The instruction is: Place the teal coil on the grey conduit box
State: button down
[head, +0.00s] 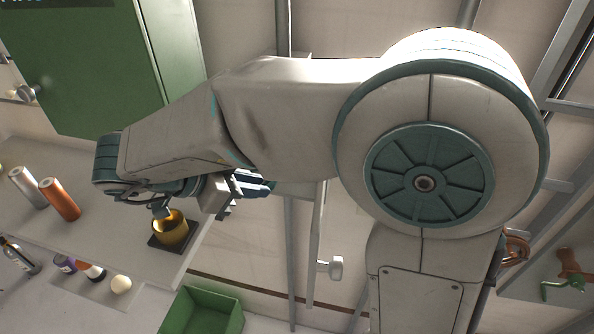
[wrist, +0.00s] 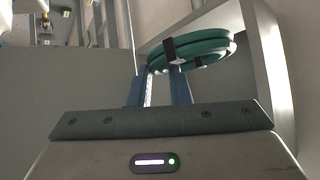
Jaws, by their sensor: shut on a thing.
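The teal coil (wrist: 200,48), a flat ring bundle with black ties, shows at the fingertips in the wrist view. My gripper (wrist: 160,78) is shut on its near left edge. In the head view my gripper (head: 252,184) points right, beside the end of the bench; the coil cannot be made out there. A pale grey box-like frame (wrist: 266,75) stands behind and right of the coil in the wrist view. I cannot tell whether it is the grey conduit box, or whether the coil touches it.
The bench (head: 110,215) at left holds a brass cup (head: 171,232) on a dark pad, an orange cylinder (head: 60,199) and a silver one (head: 28,187). A green crate (head: 203,312) is below. A green cabinet (head: 85,60) stands behind. My arm hides much of the middle.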

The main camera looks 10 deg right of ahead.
jog(key=p, duration=0.2)
send_over(298, 190)
jog(key=shift+s, duration=0.1)
jog(key=shift+f, duration=1.8)
jog(key=c, duration=1.3)
grip_release()
jog(key=b+v, duration=0.1)
jog(key=v, duration=1.1)
